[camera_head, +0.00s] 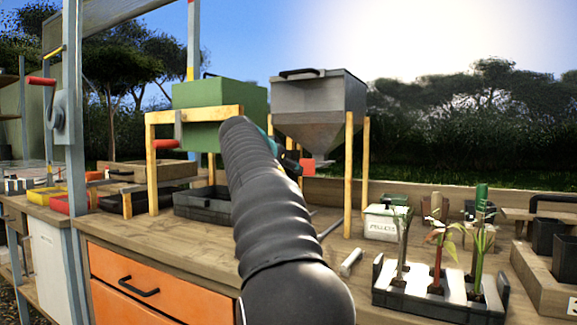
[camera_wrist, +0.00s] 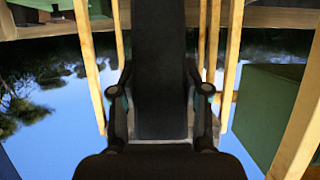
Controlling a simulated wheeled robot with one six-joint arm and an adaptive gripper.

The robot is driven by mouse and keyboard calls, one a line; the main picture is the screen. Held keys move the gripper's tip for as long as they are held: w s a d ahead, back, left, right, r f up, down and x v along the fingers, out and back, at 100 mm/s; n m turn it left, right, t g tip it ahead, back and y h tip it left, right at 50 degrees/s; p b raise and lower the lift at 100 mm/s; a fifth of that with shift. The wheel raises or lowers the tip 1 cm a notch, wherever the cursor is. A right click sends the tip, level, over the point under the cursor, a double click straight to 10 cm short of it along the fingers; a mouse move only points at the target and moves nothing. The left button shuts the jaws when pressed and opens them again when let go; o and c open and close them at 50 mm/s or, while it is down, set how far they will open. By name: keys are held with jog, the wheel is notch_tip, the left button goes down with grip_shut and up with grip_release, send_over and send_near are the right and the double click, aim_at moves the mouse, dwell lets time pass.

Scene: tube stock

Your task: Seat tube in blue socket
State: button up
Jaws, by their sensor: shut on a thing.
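My gripper (camera_wrist: 160,92) shows in the wrist view with its two fingers closed on either side of a long, dark, flat-looking thing (camera_wrist: 158,45). I cannot tell whether this is the tube. In the head view my gripper is mostly hidden behind my black arm, in front of the grey hopper (camera_head: 318,98). A short light grey cylinder (camera_head: 351,262) lies on the bench, apart from my gripper. A thin grey rod (camera_head: 329,229) lies behind it. I cannot make out a blue socket in either view.
The hopper and a green box (camera_head: 205,125) stand on wooden legs above the bench (camera_head: 175,238). A black tray (camera_head: 202,203) sits under the green box. A white bin (camera_head: 386,223) and a planter with seedlings (camera_head: 425,294) stand at the right. Orange drawers (camera_head: 130,272) are in front.

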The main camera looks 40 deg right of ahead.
jog(key=shift+f+b, duration=1.1)
jog(key=shift+f, duration=1.05)
jog(key=shift+f+b, duration=1.3)
jog(key=shift+f, duration=0.05)
jog(key=shift+s+a+f+b, duration=0.1)
jog(key=shift+s+f+b, duration=0.1)
jog(key=shift+b, duration=0.15)
jog(key=shift+f+b, duration=0.3)
jog(key=shift+b, duration=0.05)
jog(key=shift+f+b, duration=1.8)
jog(key=shift+b, duration=0.1)
dwell(1.2)
jog(key=o, duration=0.9)
jog(key=shift+w, duration=0.1)
jog(key=shift+r, duration=0.1)
